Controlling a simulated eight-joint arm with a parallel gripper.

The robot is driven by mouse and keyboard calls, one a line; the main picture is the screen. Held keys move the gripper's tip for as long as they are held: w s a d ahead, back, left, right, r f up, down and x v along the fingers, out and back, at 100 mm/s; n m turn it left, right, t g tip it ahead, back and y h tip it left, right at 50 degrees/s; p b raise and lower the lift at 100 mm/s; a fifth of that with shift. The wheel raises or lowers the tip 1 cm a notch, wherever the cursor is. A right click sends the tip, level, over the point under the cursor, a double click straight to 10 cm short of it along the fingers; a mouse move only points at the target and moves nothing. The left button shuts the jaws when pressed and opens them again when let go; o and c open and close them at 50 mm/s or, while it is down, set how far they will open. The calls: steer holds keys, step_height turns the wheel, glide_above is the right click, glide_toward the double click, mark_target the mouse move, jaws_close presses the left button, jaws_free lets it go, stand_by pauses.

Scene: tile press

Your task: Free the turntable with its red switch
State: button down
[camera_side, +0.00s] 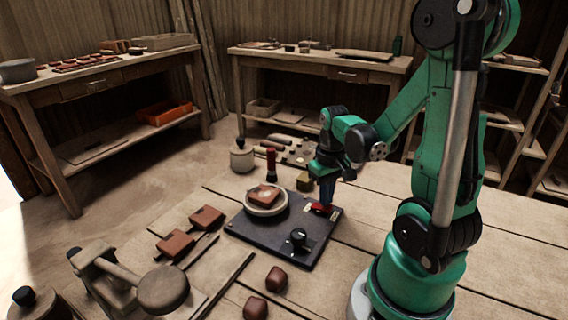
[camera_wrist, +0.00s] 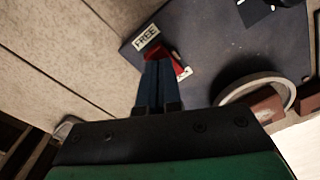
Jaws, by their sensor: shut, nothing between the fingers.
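The red switch (camera_side: 320,208) sits near the right corner of a dark base plate (camera_side: 262,234). In the wrist view the red switch (camera_wrist: 153,53) shows just beyond my fingertips, beside a white label reading "FREE" (camera_wrist: 146,37). A second label is partly hidden by the fingers and switch. My gripper (camera_side: 326,202) is shut and empty, pointing down with its tips at the switch; contact looks likely but I cannot be sure. The wrist view shows the closed fingers (camera_wrist: 158,64). The turntable (camera_side: 266,204) is a pale round disc on the plate, carrying a reddish tile (camera_side: 264,194).
A black knob (camera_side: 298,238) stands on the plate's front part. A red-handled stamp (camera_side: 271,164) stands behind the turntable. Reddish clay pieces (camera_side: 206,218) and two dark red lumps (camera_side: 276,278) lie around. A wooden press (camera_side: 130,284) is at front left. Bare tabletop lies to the right.

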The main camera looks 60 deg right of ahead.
steer(key=shift+f, duration=0.5)
steer(key=shift+r, duration=3.5)
steer(key=w+a+r+n+t, duration=0.2)
steer(key=w+a+n+t, duration=0.1)
steer(key=a, duration=0.5)
steer(key=w+a+r+n+t, duration=0.2)
steer(key=w+a+n+t, duration=0.1)
steer(key=a, duration=0.5)
steer(key=shift+w+t, duration=0.6)
steer(key=shift+w, duration=0.15)
